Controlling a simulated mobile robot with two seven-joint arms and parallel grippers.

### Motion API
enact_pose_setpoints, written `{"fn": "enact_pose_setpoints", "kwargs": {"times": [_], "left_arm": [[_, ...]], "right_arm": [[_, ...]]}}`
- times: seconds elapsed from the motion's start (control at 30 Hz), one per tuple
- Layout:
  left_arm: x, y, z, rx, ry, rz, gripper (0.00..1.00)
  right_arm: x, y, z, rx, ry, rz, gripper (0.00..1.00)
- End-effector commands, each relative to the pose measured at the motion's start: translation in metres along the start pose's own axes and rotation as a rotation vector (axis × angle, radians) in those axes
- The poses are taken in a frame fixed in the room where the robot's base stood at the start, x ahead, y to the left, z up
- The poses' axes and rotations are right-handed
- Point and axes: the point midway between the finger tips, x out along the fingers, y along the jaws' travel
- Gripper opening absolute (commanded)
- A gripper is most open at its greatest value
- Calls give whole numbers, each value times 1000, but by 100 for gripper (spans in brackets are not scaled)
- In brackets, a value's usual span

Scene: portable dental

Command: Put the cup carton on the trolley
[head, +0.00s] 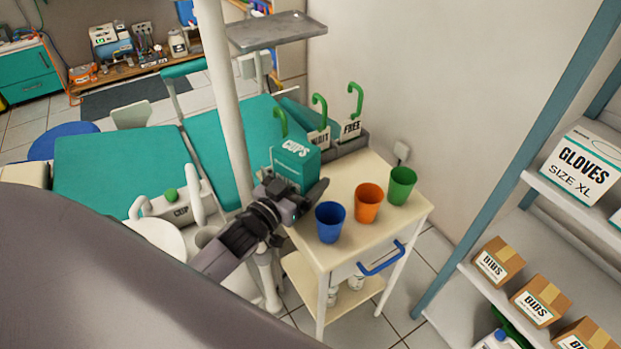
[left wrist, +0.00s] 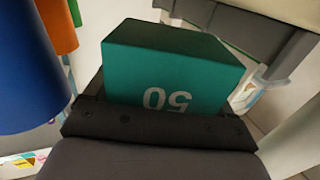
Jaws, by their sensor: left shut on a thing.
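The teal cup carton (head: 293,162), marked CUPS, is at the left rear edge of the trolley (head: 350,226). My left gripper (head: 304,199) is shut on it from the near side. In the left wrist view the carton (left wrist: 172,68) sits between the fingers, with part of a "50" mark showing. I cannot tell whether the carton's base touches the trolley top, as my gripper hides its lower part. My right gripper is not in view.
Blue (head: 330,222), orange (head: 368,203) and green (head: 401,186) cups stand on the trolley to the right of my gripper. A grey rack (head: 352,143) with tags and green hooks is behind. A white pole (head: 228,100) rises at the left. Some trolley top between is bare.

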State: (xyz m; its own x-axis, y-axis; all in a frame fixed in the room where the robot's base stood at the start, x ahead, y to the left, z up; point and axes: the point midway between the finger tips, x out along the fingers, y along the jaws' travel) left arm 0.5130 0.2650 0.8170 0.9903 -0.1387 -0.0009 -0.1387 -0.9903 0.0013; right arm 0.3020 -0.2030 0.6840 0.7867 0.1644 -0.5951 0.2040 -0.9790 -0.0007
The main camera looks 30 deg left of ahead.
Motion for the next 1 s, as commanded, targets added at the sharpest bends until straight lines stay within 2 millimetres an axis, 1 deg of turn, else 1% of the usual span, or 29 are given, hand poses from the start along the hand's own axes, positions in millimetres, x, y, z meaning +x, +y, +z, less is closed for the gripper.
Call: {"fn": "enact_pose_setpoints", "kwargs": {"times": [0.1, 0.2, 0.3, 0.6, 0.73, 0.77, 0.8, 1.0], "left_arm": [[14, 1, 6, 0, 3, 1, 49], [22, 0, 16, -2, 1, 0, 49], [27, 1, 20, -2, 2, 1, 49], [28, 1, 21, -1, 2, 1, 49], [28, 0, 26, -1, 1, 1, 49], [28, 0, 25, -1, 0, 1, 91], [28, 0, 25, -1, 0, 1, 100], [28, 0, 24, -1, 0, 1, 100]], "right_arm": [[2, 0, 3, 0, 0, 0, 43], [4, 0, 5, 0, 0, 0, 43], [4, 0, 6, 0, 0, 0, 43], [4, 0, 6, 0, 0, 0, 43], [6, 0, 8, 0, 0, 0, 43], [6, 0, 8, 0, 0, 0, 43], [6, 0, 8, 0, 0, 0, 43], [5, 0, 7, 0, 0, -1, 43]]}}
